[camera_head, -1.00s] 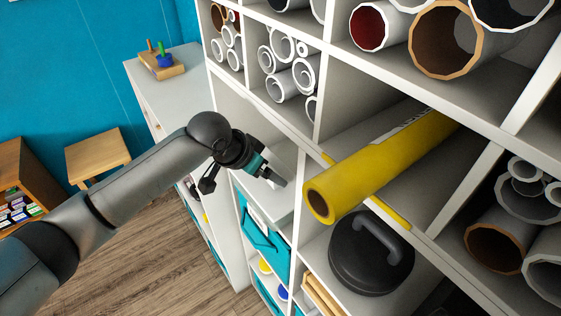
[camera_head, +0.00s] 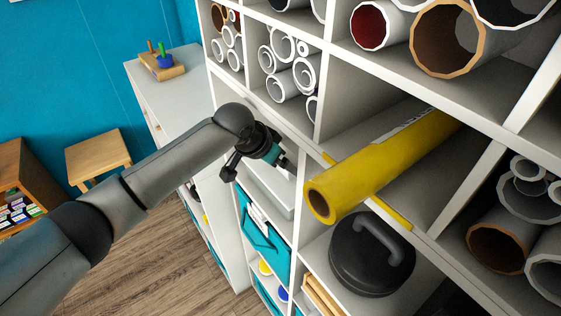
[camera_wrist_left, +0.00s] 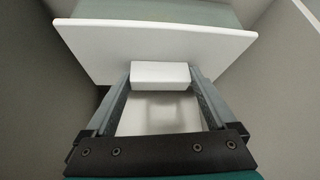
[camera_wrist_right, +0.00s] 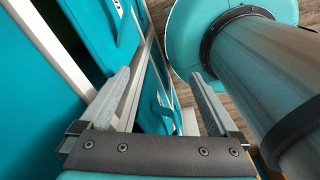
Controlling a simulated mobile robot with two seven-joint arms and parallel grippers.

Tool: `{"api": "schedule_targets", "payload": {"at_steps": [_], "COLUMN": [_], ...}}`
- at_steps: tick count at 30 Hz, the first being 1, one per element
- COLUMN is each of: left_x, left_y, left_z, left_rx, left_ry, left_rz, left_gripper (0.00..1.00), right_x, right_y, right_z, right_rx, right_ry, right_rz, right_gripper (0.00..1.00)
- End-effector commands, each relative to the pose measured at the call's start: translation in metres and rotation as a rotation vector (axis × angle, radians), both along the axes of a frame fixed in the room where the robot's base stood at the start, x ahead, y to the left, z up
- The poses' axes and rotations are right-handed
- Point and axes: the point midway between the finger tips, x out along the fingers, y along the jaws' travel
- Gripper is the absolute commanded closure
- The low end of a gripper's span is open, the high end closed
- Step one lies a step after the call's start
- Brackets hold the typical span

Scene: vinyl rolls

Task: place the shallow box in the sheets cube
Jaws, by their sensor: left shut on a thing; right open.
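The shallow box is white; its front and small block handle (camera_wrist_left: 160,75) fill the top of the left wrist view. In the head view its pale side (camera_head: 268,192) shows below my left gripper (camera_head: 284,163), in the cube opening above a teal bin. My left gripper (camera_wrist_left: 160,88) is shut on the handle. Grey cube walls (camera_wrist_left: 285,75) stand on both sides in the left wrist view. I cannot tell how deep the box sits, or which cube is the sheets cube. My right gripper (camera_wrist_right: 160,80) is open and empty, seen only in its wrist view.
A yellow roll (camera_head: 380,165) sticks out of the cube right of my left gripper, close to it. A black lidded thing with a handle (camera_head: 372,255) sits below. The teal bin (camera_head: 262,238) with white papers is under the box. Rolls (camera_head: 285,75) fill cubes above.

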Motion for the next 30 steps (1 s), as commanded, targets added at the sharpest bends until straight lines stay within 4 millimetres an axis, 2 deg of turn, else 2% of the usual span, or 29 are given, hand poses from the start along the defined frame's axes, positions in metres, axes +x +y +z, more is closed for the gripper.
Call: {"api": "schedule_targets", "payload": {"at_steps": [1, 3, 14, 30], "left_x": [0.000, 0.000, -0.002, -0.028], "left_y": [0.000, 0.000, 0.002, 0.026], "left_z": [-0.001, -0.001, 0.005, 0.061], "left_rx": [0.000, 0.000, 0.001, 0.000], "left_ry": [0.002, 0.001, 0.001, 0.000], "left_rz": [0.000, -0.001, 0.000, 0.001], "left_gripper": [0.08, 0.00, 0.00, 0.00], "right_x": [0.000, 0.000, 0.000, 0.000], "right_y": [0.000, 0.000, 0.000, 0.001], "right_z": [0.000, 0.000, 0.001, 0.010], "right_rx": [0.000, 0.000, 0.000, 0.001], "right_ry": [0.000, 0.000, -0.001, -0.001], "right_rz": [0.000, 0.000, 0.000, 0.001], "right_gripper": [0.04, 0.04, 0.04, 0.04]}}
